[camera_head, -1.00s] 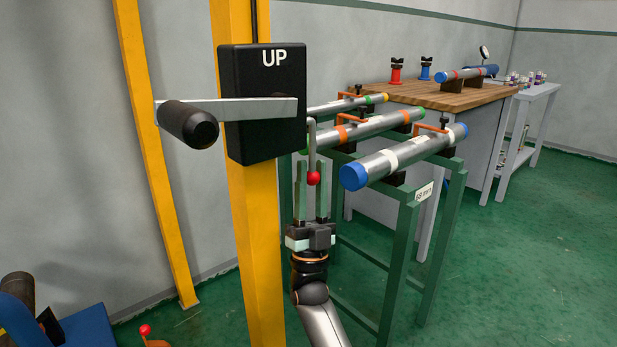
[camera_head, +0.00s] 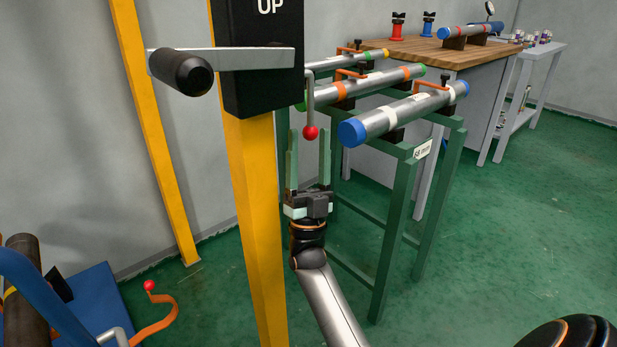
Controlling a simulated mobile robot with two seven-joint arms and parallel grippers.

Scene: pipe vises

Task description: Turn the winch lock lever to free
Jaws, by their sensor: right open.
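The winch is a black box (camera_head: 262,75) marked UP, on a yellow post. A grey crank arm with a dark grip (camera_head: 180,72) crosses its front. The lock lever (camera_head: 310,100) is a thin grey rod at the box's right side, hanging almost straight down to a red ball knob (camera_head: 310,132). My right gripper (camera_head: 308,136) comes from below with its green fingers pointing up. It is open and empty. The knob shows between the fingertips, near their upper ends, with a gap on each side. My left gripper is not in view.
A green rack (camera_head: 405,215) with several pipes stands just right of the gripper. The yellow post (camera_head: 258,220) stands just left. A blue stand (camera_head: 90,300) with an orange, red-knobbed lever (camera_head: 155,322) is at the lower left. A wooden-topped bench (camera_head: 430,52) is behind.

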